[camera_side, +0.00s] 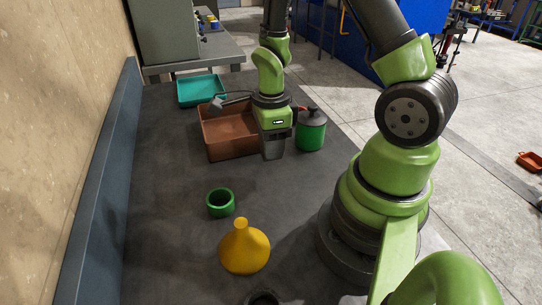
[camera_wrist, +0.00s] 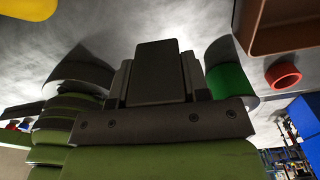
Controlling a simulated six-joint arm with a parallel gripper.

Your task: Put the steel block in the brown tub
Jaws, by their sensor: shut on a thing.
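My gripper (camera_side: 273,152) is shut on the steel block, a dark grey block (camera_wrist: 157,70) seen between the jaws in the wrist view. In the side view the block is hard to tell apart from the dark jaws. The brown tub (camera_side: 233,147) stands on the table, just left of and behind my gripper in the side view. Its interior shows bare where visible; my wrist hides part of its right side. A corner of the tub also shows at the upper right of the wrist view (camera_wrist: 262,45).
A green canister with a grey top (camera_side: 311,133) stands close to the right of my gripper. A teal tray (camera_side: 201,91) lies behind the tub. A green ring (camera_side: 220,203) and yellow funnel (camera_side: 244,250) stand nearer. A blue-grey wall panel (camera_side: 98,180) borders the left.

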